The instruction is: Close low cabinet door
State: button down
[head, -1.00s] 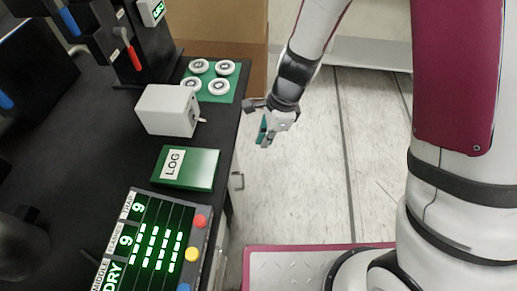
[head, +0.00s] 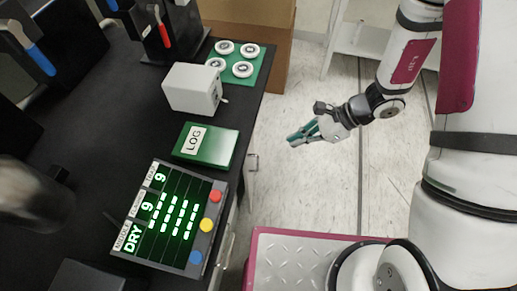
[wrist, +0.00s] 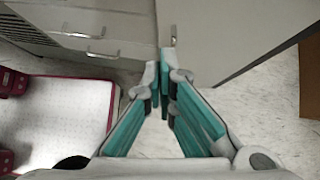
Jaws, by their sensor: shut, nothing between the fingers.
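In the wrist view, a grey low cabinet door (wrist: 225,35) with a small metal handle (wrist: 173,37) fills the upper middle and right. Its lower edges slope to a corner above the floor. I cannot tell exactly how far it stands open.
Drawers (wrist: 75,22) with metal handles are left of the door. The black bench (head: 120,100) carries a green LOG box (head: 215,150), a grey box (head: 190,90) and a lit panel (head: 165,215). A brown box (head: 275,45) stands behind. Pale floor (head: 310,195) is clear.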

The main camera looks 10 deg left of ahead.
jog(key=a+r+x, duration=0.2)
jog(key=x, duration=1)
jog(key=shift+w+a+f, duration=0.2)
jog(key=shift+a+f, duration=0.1)
jog(key=a, duration=0.1)
jog(key=a+p, duration=0.1)
jog(key=shift+s+a, duration=0.2)
jog(key=shift+a, duration=0.2)
